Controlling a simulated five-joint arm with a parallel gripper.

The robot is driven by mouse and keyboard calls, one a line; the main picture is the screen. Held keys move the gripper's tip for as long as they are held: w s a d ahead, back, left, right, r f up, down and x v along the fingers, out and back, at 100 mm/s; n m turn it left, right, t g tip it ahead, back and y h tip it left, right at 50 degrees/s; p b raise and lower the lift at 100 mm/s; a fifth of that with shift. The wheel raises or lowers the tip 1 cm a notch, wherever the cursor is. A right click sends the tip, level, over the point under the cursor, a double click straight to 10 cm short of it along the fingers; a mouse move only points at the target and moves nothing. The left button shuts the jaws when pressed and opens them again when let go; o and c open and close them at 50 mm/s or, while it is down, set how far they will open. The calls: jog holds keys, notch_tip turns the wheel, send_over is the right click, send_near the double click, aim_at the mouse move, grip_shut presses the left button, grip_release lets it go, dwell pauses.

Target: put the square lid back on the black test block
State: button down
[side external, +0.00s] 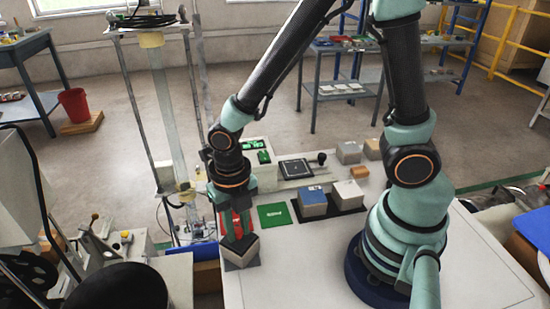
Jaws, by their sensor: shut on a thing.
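My gripper (237,234) points down at the front left of the white work table. The piece looks slightly tilted. A darker grey surface (237,266) shows just under it; I cannot tell whether this is the black test block, or whether the two touch. The fingertips partly hide the piece's far side.
A green square (274,214) lies right of my gripper. A blue-topped block (313,202) and a white-topped block (347,194) stand on a black mat (330,216). A black square plate (296,169) lies behind. The white table's front (300,275) is clear.

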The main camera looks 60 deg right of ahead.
jog(key=shift+f, duration=0.2)
jog(key=shift+c, duration=1.2)
grip_release()
jog(key=shift+r, duration=3)
jog(key=shift+w+d+r+m, duration=0.1)
jog(key=shift+d+r+m, duration=0.1)
jog(key=shift+r+m, duration=0.3)
jog(key=d+r+m+t, duration=0.2)
jog(key=d+r+m, duration=0.3)
jog(key=m, duration=1)
jog(key=d+r+m+t, duration=0.3)
jog(key=d+r+m, duration=0.3)
jog(key=m, duration=0.9)
jog(key=shift+d+r+t, duration=0.3)
jog(key=shift+r, duration=0.45)
